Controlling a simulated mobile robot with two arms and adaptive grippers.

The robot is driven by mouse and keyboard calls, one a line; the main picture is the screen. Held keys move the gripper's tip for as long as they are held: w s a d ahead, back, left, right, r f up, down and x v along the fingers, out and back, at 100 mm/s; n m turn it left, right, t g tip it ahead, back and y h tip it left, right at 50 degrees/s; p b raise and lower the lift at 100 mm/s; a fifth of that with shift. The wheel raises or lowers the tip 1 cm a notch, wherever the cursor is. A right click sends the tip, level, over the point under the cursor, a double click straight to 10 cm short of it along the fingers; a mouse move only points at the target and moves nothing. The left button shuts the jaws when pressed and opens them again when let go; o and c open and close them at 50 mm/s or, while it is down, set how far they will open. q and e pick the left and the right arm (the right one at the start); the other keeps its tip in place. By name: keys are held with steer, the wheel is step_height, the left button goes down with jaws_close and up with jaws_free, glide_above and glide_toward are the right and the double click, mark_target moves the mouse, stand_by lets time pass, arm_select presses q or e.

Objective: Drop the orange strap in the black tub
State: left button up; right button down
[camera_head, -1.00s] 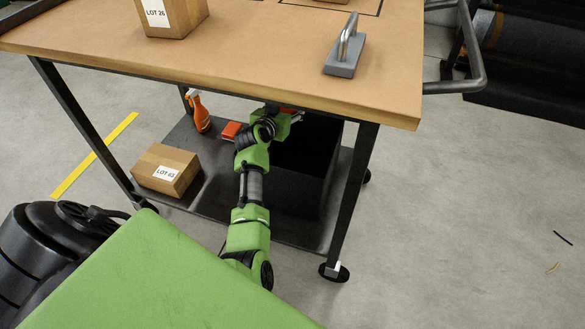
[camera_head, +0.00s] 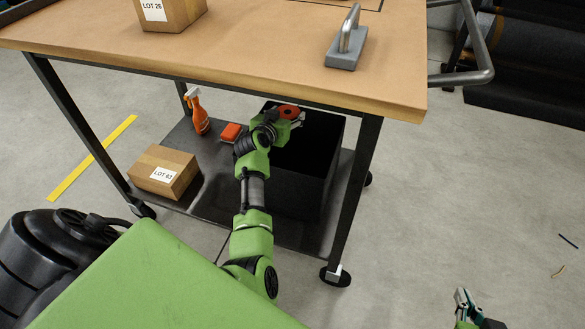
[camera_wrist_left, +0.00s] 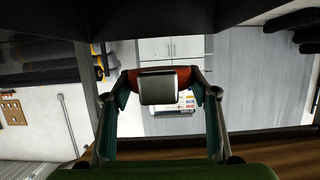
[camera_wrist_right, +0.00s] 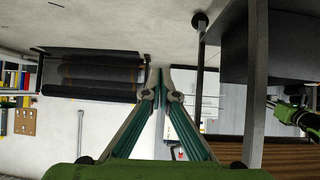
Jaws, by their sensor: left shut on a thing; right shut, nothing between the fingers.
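The orange strap (camera_head: 289,112) is a small coiled roll under the bench top, over the back part of the black tub. My left gripper (camera_head: 297,117) is shut on it. In the left wrist view the strap (camera_wrist_left: 190,75) shows between the fingertips of the left gripper (camera_wrist_left: 162,84), with a dark grey block-like part in front. The black tub (camera_head: 318,185) stands open on the lower shelf; my left arm hides its left side. My right gripper (camera_head: 463,296) is at the bottom right, over the floor. Its fingertips meet, empty, in the right wrist view (camera_wrist_right: 160,76).
The bench top (camera_head: 250,45) overhangs the tub closely. A bench leg (camera_head: 352,205) stands right of the tub. On the lower shelf are a spray bottle (camera_head: 199,112), a red-orange block (camera_head: 231,131) and a box marked LOT 63 (camera_head: 163,171). Floor to the right is mostly clear.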

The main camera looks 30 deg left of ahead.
arm_select(q)
steer(key=shift+f+b, duration=0.35)
steer(key=shift+f, duration=0.15)
arm_select(e)
steer(key=w+a+r+t+y, duration=0.1)
steer(key=w+r+t, duration=0.2)
steer(key=r, duration=0.2)
steer(key=shift+w+a, duration=0.35)
steer(key=shift+r, duration=0.1)
arm_select(q)
steer(key=o, duration=1.3)
steer(key=shift+s, duration=0.1)
steer(key=shift+s, duration=0.2)
steer(key=v, duration=0.7)
steer(key=shift+d, duration=0.1)
